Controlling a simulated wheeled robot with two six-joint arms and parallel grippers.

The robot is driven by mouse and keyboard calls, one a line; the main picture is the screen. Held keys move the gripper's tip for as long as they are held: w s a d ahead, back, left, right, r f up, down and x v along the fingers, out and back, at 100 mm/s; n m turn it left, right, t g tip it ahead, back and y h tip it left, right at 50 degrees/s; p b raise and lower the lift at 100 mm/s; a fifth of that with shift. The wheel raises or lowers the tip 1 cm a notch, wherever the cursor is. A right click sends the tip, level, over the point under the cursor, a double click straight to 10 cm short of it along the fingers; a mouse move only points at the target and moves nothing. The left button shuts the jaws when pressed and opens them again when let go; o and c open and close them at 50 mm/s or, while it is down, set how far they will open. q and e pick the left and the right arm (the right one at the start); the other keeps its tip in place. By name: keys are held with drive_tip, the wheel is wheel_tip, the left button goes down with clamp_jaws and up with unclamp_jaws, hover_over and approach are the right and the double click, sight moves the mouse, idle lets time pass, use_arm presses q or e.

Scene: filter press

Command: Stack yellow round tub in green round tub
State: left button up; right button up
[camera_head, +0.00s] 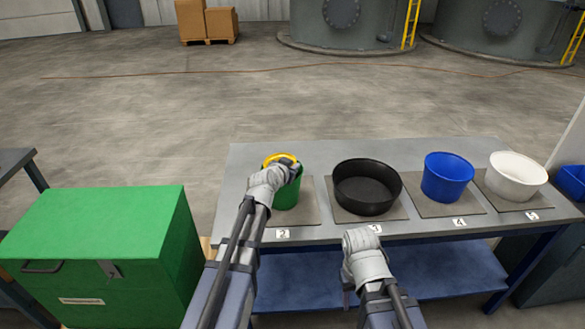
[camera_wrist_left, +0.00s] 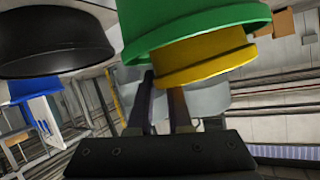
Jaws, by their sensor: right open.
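The green round tub (camera_head: 285,197) stands on the leftmost mat of the table. The yellow round tub (camera_head: 281,158) sits in its mouth with its rim showing above. In the left wrist view, which is turned over, the yellow tub (camera_wrist_left: 210,58) sticks out past the rim of the green tub (camera_wrist_left: 195,30). My left gripper (camera_wrist_left: 162,85) is at the yellow rim, one finger beside it and the other's tip hidden behind it. I cannot tell whether it grips the wall. My right gripper (camera_head: 348,291) is open and empty in front of the table, below the black tub.
A black tub (camera_head: 367,205), a blue tub (camera_head: 446,178) and a white tub (camera_head: 515,178) stand on mats to the right on the grey table (camera_head: 335,152). A green chest (camera_head: 105,230) stands left of the table. The table's back strip is clear.

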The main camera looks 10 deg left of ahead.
use_arm(q)
drive_tip(key=o, duration=0.4)
drive_tip(key=shift+o, duration=0.2)
drive_tip(key=p+v, duration=0.4)
drive_tip(key=v, duration=0.8)
drive_tip(key=shift+p, duration=0.35)
drive_tip(key=shift+f, duration=0.1)
